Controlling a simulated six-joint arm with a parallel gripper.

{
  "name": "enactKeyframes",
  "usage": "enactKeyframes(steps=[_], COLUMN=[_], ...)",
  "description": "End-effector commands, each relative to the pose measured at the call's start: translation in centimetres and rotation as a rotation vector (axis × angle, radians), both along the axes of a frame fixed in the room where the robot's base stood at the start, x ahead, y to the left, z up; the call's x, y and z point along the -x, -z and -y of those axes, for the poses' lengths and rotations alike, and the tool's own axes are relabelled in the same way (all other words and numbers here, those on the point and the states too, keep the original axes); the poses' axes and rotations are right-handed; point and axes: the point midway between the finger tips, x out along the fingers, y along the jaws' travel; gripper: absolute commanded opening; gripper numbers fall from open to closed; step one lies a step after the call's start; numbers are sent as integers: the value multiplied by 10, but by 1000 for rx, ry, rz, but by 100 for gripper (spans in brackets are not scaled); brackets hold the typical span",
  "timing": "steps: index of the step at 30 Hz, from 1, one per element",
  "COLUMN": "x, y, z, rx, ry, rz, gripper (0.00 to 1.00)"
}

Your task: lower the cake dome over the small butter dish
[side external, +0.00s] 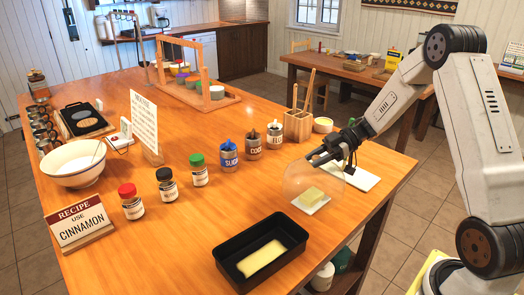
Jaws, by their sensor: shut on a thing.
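The cake dome (294,180) is clear and faint, at the right front of the wooden table. My gripper (331,157) is shut on the dome at its top; the exact grip is hard to make out. The small butter dish (312,209) is a white square plate with a yellow block of butter (312,196) on it. The dome overlaps the butter and the back of the dish in this view. Its lower rim is too faint to tell whether it touches the dish or hangs above it.
A black loaf pan (232,270) with a yellow slab stands at front left of the dish. A white board (362,178) lies behind right. A wooden utensil holder (298,125) and several jars and cans (228,156) stand behind. The table's right edge is close.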

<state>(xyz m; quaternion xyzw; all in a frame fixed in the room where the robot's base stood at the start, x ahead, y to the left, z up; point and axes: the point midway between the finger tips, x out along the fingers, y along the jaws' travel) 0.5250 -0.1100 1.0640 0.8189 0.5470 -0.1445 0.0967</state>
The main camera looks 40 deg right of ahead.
Motion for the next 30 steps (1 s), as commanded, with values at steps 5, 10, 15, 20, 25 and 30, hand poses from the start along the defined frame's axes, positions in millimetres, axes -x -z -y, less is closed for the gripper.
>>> enactKeyframes(steps=[5, 10, 15, 20, 25, 30], x=[0, 0, 0, 0, 0, 0], y=[10, 20, 28, 33, 35, 35], z=[0, 0, 0, 0, 0, 0], rx=[-1, 0, 0, -1, 0, 0], ry=[0, 1, 1, 0, 1, 1], rz=[0, -1, -1, 0, 1, 1], gripper=[0, 0, 0, 0, 0, 0])
